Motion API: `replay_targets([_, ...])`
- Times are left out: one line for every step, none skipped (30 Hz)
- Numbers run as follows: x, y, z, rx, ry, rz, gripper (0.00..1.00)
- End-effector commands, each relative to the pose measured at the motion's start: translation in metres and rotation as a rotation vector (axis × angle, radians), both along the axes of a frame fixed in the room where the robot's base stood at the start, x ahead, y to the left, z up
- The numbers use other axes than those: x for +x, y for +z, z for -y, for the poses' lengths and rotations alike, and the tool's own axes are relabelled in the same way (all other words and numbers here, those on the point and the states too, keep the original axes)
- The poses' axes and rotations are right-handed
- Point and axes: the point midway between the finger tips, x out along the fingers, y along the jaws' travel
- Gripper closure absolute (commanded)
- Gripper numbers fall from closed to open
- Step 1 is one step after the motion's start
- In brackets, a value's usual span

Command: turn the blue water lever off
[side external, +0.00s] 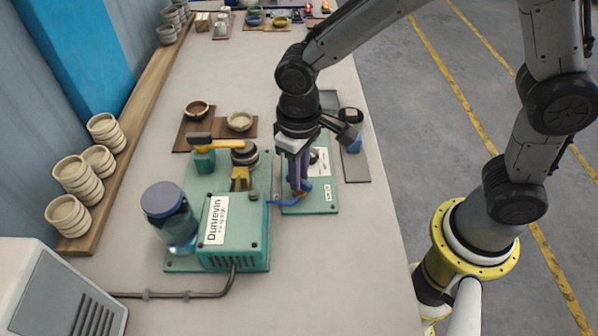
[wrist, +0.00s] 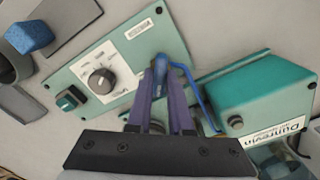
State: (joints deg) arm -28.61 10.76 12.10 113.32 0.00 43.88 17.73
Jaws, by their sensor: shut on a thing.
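The blue water lever (side external: 283,202) sticks out to the left from the green control panel (side external: 317,206), low by my fingers. It also shows in the wrist view as a thin bent blue bar (wrist: 193,88) running from my fingertips toward the green machine. My gripper (side external: 298,190) points down over the panel. In the wrist view my gripper (wrist: 159,75) has its purple fingers closed on the blue lever's end near the panel's edge. The fingers hide part of the lever and its pivot.
The green Dunrevin machine (side external: 241,222) with a blue jar (side external: 178,232) stands just left. The panel carries a black dial (wrist: 102,80) and a green switch (wrist: 70,98). Bowls (side external: 240,121) sit on boards behind. Stacked pots (side external: 75,173) line a left shelf.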

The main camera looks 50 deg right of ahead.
Motion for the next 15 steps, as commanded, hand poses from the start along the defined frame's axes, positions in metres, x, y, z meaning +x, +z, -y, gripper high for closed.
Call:
replay_targets([0.0002,0.0011,0.0,0.001,-0.045,0.001,1.0])
replay_targets([0.0002,0.0013,0.0,0.001,-0.073,0.002,1.0])
replay_targets([0.0003,0.0014,-0.0002,0.001,-0.112,0.002,1.0])
replay_targets([0.0003,0.0014,-0.0002,0.001,-0.14,0.002,1.0])
replay_targets([0.0004,0.0014,-0.0002,0.001,-0.168,0.003,1.0])
replay_targets([0.0006,0.0015,-0.0002,0.001,-0.207,0.003,1.0])
replay_targets([0.0006,0.0014,-0.0002,0.001,-0.235,0.003,1.0])
replay_targets([0.0004,0.0013,-0.0002,0.001,-0.263,0.002,1.0])
replay_targets([0.0003,0.0012,-0.0001,0.001,-0.302,0.002,1.0])
replay_targets([0.0004,0.0014,-0.0002,0.001,-0.33,0.003,1.0])
replay_targets([0.0006,0.0016,-0.0002,0.002,-0.358,0.003,1.0])
replay_targets([0.0007,0.0017,-0.0002,0.002,-0.397,0.004,1.0])
replay_targets([0.0008,0.0016,-0.0003,0.002,-0.425,0.004,1.0])
replay_targets([0.0007,0.0015,-0.0002,0.002,-0.453,0.003,1.0])
replay_targets([0.0007,0.0015,-0.0002,0.002,-0.491,0.003,1.0])
